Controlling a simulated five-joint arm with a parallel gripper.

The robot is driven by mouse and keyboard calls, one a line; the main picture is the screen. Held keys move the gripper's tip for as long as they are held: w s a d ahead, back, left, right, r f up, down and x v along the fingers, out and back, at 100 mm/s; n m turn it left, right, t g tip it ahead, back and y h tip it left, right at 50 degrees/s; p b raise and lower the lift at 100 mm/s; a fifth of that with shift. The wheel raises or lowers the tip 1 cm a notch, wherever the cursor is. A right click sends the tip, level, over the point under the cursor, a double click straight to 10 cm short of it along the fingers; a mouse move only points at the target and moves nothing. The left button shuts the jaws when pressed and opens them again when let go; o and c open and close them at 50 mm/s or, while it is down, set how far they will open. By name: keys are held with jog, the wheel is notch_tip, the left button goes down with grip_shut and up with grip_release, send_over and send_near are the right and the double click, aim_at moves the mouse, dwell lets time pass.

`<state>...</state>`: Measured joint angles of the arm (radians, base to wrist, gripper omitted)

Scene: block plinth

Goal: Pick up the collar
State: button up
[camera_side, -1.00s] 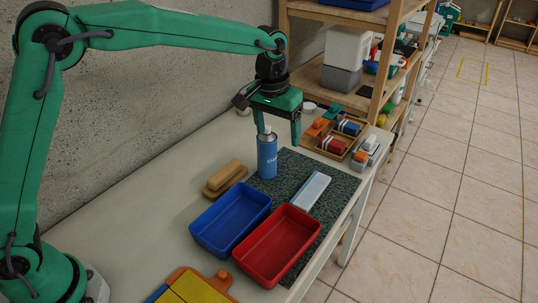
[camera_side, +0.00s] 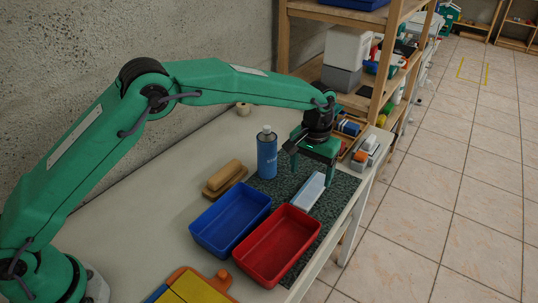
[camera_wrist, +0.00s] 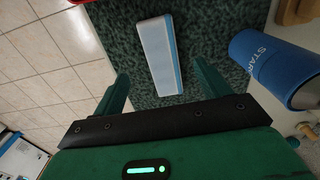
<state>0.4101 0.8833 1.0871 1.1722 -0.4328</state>
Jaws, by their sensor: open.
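I cannot tell for sure which thing is the collar. A long white block with pale blue sides (camera_side: 308,192) lies flat on the dark speckled mat (camera_side: 345,188). My gripper (camera_side: 312,178) is open and empty above the far end of this block. In the wrist view the block (camera_wrist: 158,55) lies lengthwise between and beyond the two spread fingers (camera_wrist: 161,75), with mat visible on both sides. No contact with the block shows.
A blue spray can (camera_side: 267,155) stands upright left of my gripper. Blue (camera_side: 230,222) and red (camera_side: 277,245) trays sit nearer the camera. A brown brush-like block (camera_side: 224,177) lies left of the can. A wooden shelf (camera_side: 375,70) rises behind; the table edge is to the right.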

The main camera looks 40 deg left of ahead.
aim_at(307, 194)
jog(key=shift+s+a+f, duration=0.1)
jog(key=shift+s+f, duration=0.05)
jog(key=shift+f, duration=3.4)
jog(key=c, duration=1)
jog(key=shift+c, duration=0.2)
jog(key=shift+r, duration=0.2)
jog(key=shift+r, duration=0.55)
jog(key=r, duration=0.3)
jog(key=shift+s+d+r, duration=0.1)
jog(key=shift+s+d, duration=0.1)
jog(key=shift+d, duration=0.05)
jog(key=s+d+r, duration=0.6)
jog(key=s, duration=0.3)
jog(key=shift+d+r, duration=0.15)
jog(key=shift+r, duration=0.05)
